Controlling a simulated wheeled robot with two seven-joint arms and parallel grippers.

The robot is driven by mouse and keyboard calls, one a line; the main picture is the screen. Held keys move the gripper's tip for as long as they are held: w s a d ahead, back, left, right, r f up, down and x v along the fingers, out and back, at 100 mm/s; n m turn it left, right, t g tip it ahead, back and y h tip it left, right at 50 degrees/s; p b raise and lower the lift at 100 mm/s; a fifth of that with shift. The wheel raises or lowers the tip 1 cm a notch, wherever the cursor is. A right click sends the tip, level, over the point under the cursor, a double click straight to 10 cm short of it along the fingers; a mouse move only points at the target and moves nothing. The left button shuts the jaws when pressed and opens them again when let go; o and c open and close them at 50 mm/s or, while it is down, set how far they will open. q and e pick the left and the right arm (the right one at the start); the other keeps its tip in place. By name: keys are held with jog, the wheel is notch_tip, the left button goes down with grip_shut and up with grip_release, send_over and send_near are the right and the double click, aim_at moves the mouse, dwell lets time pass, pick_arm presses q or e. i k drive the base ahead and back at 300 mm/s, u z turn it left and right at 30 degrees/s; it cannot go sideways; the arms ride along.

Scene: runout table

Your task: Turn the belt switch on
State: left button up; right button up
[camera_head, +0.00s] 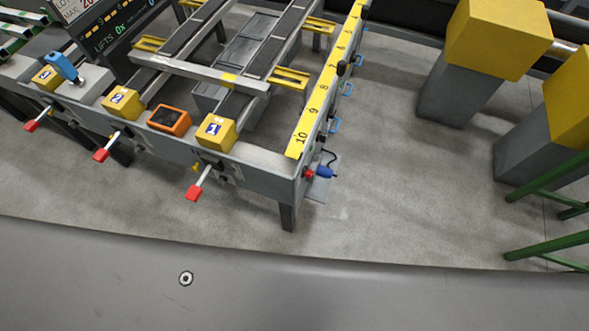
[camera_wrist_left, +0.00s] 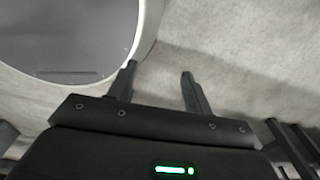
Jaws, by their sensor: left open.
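The runout table's front rail (camera_head: 262,171) carries yellow boxes, with a box marked 1 (camera_head: 216,133) nearest the right corner. Red-tipped levers stick out below the boxes, one of them a red grip (camera_head: 194,193) under box 1. A small orange box with a dark face (camera_head: 169,119) sits between two yellow boxes. A blue piece (camera_head: 63,66) stands on the rail at the left. I cannot tell which part is the belt switch or its position. My left gripper (camera_wrist_left: 159,69) is open and empty above bare floor in the left wrist view, away from the table. My right gripper is out of view.
A yellow numbered scale (camera_head: 318,98) runs along the table's right side, with a blue and red plug (camera_head: 320,171) at the corner. Yellow-topped grey posts (camera_head: 455,92) and a green frame (camera_head: 548,187) stand at right. Open floor (camera_head: 400,190) lies between.

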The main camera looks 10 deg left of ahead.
aim_at(306, 172)
jog(key=k, duration=1)
jog(key=z, duration=1.15)
jog(key=i, duration=4.3)
jog(key=u, duration=3.6)
